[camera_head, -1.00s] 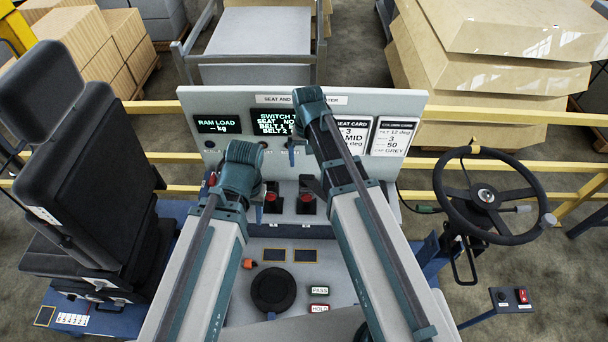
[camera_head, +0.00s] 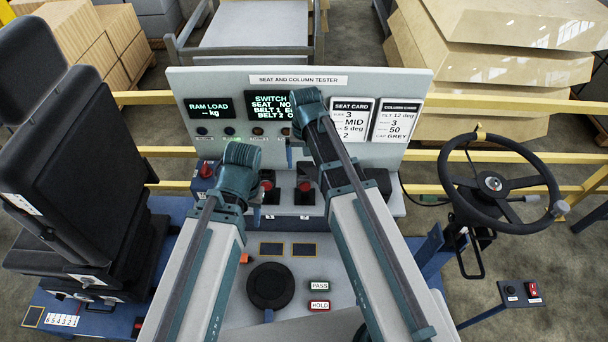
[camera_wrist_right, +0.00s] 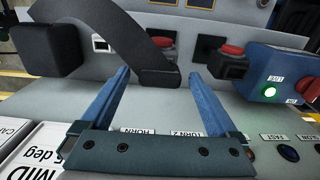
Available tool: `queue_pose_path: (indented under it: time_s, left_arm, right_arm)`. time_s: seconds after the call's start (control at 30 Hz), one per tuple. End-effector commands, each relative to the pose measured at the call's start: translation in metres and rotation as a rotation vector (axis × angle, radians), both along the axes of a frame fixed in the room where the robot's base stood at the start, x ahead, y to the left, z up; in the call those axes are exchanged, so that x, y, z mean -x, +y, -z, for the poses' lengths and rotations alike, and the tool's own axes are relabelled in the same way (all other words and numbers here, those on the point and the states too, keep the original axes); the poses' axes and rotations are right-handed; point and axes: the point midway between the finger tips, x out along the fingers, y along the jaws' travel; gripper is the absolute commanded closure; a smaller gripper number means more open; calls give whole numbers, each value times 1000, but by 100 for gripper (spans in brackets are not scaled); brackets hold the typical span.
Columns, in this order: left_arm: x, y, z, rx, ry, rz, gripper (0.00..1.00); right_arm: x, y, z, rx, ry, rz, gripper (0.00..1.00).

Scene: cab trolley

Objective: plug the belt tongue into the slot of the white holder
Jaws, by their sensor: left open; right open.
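In the right wrist view a black strap (camera_wrist_right: 135,28), which looks like the belt, curves down to a dark block (camera_wrist_right: 160,78) at its end. My right gripper (camera_wrist_right: 158,74) is open, with a blue finger on each side of that block; I cannot tell whether they touch it. A bare metal tongue is not clearly visible. A small white square piece with a dark opening (camera_wrist_right: 101,42), possibly the white holder, lies left of the strap. In the head view the right arm hides this area.
A black box (camera_wrist_right: 45,46) and a blue box with a green light (camera_wrist_right: 272,72) flank the strap. The tester panel (camera_head: 300,80) stands behind. A seat (camera_head: 90,150) is at left and a steering wheel (camera_head: 494,184) at right. A black round knob (camera_head: 270,286) sits in front.

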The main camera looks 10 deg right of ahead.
Motion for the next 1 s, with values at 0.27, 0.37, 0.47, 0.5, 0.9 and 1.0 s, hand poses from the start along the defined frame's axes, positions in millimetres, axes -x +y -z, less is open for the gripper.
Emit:
queue_pose_path:
  time_s: [0.27, 0.37, 0.47, 0.5, 0.9, 1.0]
  left_arm:
    - [0, 0, 20, 0, -1, -2, 54]
    - [0, 0, 19, 0, -1, -2, 54]
    - [0, 0, 19, 0, -1, -2, 54]
    - [0, 0, 19, 0, -1, -2, 54]
    - [0, 0, 19, 0, -1, -2, 54]
    - [0, 0, 19, 0, -1, -2, 54]
  right_arm:
    - [0, 0, 20, 0, 0, 0, 5]
    - [0, 0, 19, 0, 0, 0, 5]
    - [0, 0, 19, 0, 0, 0, 5]
    - [0, 0, 19, 0, 0, 0, 5]
    - [0, 0, 19, 0, 0, 0, 5]
    - [0, 0, 19, 0, 0, 0, 5]
